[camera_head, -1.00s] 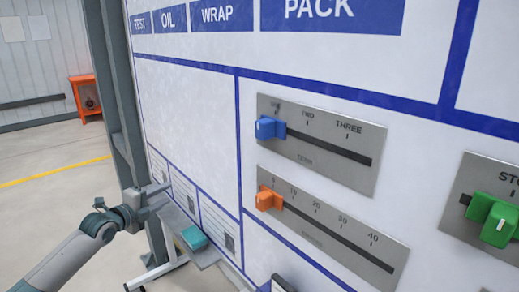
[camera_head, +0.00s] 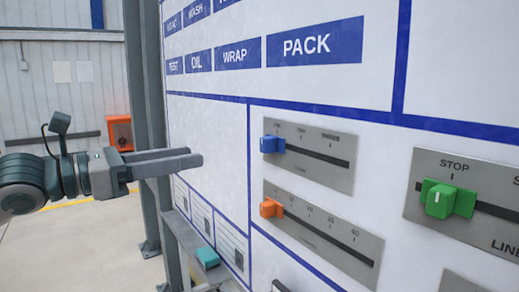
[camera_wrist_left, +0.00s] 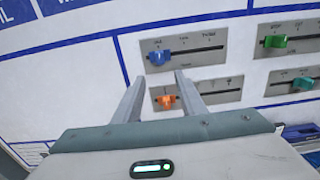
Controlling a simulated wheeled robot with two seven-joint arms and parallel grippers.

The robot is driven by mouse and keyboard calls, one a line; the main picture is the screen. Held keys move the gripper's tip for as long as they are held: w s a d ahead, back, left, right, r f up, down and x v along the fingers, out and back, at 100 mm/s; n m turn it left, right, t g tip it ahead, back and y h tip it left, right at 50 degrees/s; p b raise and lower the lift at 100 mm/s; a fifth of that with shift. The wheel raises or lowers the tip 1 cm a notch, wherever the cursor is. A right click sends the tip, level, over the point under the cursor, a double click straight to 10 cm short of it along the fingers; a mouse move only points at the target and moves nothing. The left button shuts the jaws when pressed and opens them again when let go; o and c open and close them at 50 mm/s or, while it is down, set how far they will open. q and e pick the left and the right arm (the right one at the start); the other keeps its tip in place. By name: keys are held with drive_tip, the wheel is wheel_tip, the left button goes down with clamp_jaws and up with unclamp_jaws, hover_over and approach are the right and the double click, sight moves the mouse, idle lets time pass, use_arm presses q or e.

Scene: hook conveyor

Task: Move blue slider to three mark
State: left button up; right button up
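The blue slider (camera_head: 272,144) sits at the left end of its slot, by the "one" mark, on a grey plate (camera_head: 335,180) labelled one, two, three. It also shows in the left wrist view (camera_wrist_left: 158,57), ahead of my fingertips. My left gripper (camera_head: 196,156) is to the left of the panel's sliders, fingers pointing right, clear of the blue slider. In the left wrist view its two fingers (camera_wrist_left: 159,82) stand apart with nothing between them; the orange slider (camera_wrist_left: 166,102) shows in the gap behind. My right gripper is not in view.
The orange slider (camera_head: 271,208) sits at the left end of the plate below. A green slider (camera_head: 445,199) is on a plate at the right. A grey post (camera_head: 150,90) and a small shelf with a teal item (camera_head: 207,258) stand near my left arm.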

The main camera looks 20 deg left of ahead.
sight(262, 144)
use_arm(q)
drive_tip(key=shift+w+d, duration=0.15)
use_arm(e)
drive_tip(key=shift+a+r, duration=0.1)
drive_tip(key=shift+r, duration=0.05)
